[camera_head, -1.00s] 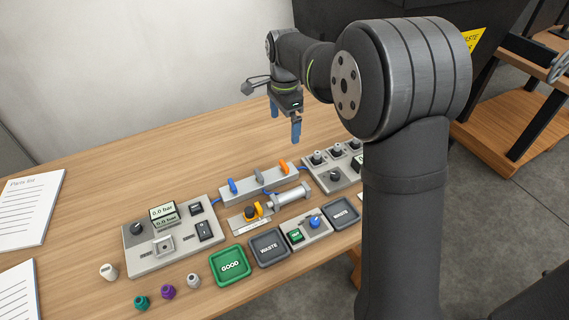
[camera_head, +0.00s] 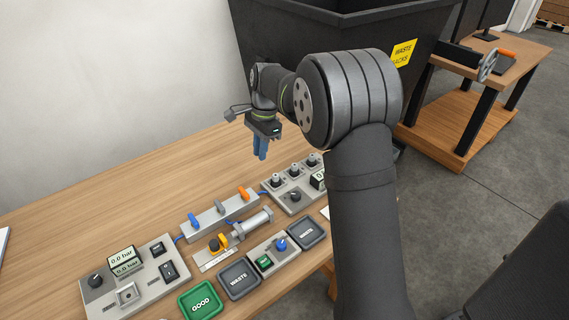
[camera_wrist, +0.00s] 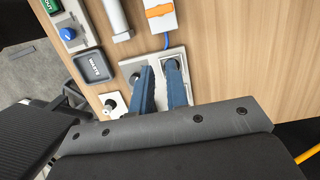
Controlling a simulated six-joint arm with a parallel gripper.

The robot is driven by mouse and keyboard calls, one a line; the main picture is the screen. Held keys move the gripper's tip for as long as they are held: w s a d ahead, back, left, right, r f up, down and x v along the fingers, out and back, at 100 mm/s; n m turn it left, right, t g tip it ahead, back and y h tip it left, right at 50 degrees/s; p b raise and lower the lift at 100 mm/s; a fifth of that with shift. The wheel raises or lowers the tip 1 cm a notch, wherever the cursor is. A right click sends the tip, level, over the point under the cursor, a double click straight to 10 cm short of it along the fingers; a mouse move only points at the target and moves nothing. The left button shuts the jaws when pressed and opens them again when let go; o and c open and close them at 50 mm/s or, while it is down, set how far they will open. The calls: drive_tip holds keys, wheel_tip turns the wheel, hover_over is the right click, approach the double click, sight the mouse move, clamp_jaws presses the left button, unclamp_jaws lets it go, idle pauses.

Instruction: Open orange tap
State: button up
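The orange tap (camera_head: 244,193) sits at the right end of a pale grey valve block (camera_head: 219,217) on the wooden table. Its orange handle also shows at the top of the wrist view (camera_wrist: 159,11), lying crosswise on the pale block. My gripper (camera_head: 260,157) hangs fingers-down above the table, behind and to the right of the tap, clear of it. In the wrist view its two blue fingers (camera_wrist: 160,66) stand apart with a narrow gap and nothing held between them. They appear over a grey panel.
On the same block are a blue tap (camera_head: 193,221) and a grey tap. A metal cylinder (camera_head: 254,221) lies in front. A knob panel (camera_head: 293,197) stands right of the block, a gauge panel (camera_head: 130,283) left. The table behind is clear.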

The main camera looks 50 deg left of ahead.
sight(244, 193)
drive_tip(key=w+f, duration=0.2)
drive_tip(key=shift+w+d+f+g, duration=0.25)
drive_tip(key=shift+w+d+g, duration=0.05)
drive_tip(key=shift+w+g, duration=0.1)
clamp_jaws()
drive_tip(key=x, duration=1)
drive_tip(key=shift+s+f, duration=0.15)
drive_tip(key=shift+f, duration=0.05)
drive_tip(key=s, duration=0.2)
drive_tip(key=shift+s+a+r, duration=0.1)
drive_tip(key=shift+s+r, duration=0.15)
drive_tip(key=shift+s, duration=0.65)
